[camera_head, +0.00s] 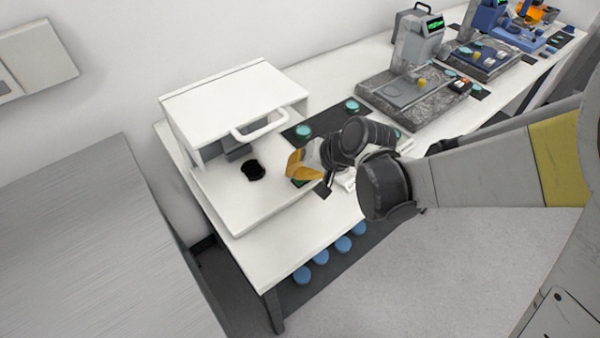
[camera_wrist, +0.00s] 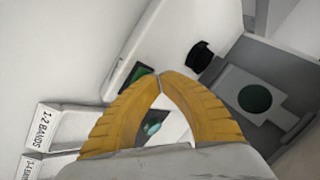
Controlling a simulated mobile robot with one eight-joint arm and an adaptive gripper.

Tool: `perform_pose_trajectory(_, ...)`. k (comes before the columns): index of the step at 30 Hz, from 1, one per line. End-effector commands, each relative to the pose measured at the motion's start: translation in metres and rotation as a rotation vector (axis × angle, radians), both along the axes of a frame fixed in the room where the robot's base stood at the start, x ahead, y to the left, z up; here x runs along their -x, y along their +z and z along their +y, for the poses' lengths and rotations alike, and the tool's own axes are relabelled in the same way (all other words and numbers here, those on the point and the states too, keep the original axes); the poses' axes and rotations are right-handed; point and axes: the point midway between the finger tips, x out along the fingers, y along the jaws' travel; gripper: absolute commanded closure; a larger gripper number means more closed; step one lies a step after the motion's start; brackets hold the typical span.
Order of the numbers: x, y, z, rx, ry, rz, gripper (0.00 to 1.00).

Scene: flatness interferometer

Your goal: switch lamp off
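The interferometer is a white box (camera_head: 222,100) with a handled hood, standing on a white base at the left end of the bench. A green switch in a dark frame (camera_wrist: 141,74) is set in the base's side face in the wrist view. In the head view, only a bit of green shows by my fingers. My gripper (camera_wrist: 161,77) has yellow fingers whose tips meet, with nothing seen between them. The tips appear just right of the switch in the wrist view; I cannot tell whether they touch it. I cannot tell whether the lamp is lit.
A black round knob (camera_wrist: 200,57) stands on the base. A white handle (camera_head: 262,126) juts from the hood. A tray labelled "1-2 BANDS" (camera_wrist: 47,128) lies nearby. A dark mat (camera_head: 328,122) with teal discs and a granite plate (camera_head: 425,108) are further along the bench.

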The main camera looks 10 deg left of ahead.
Motion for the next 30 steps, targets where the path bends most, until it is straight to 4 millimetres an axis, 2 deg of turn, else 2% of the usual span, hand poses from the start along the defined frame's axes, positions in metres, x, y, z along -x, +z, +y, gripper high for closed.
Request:
perform_pose_trajectory(9, 0.000, 0.001, 0.000, 0.000, 0.000, 0.000, 1.00)
perform_pose_trajectory(18, -0.001, 0.015, -0.001, 0.000, 0.000, 0.000, 1.00)
perform_pose_trajectory(30, -0.002, 0.017, -0.001, 0.000, 0.000, 0.000, 1.00)
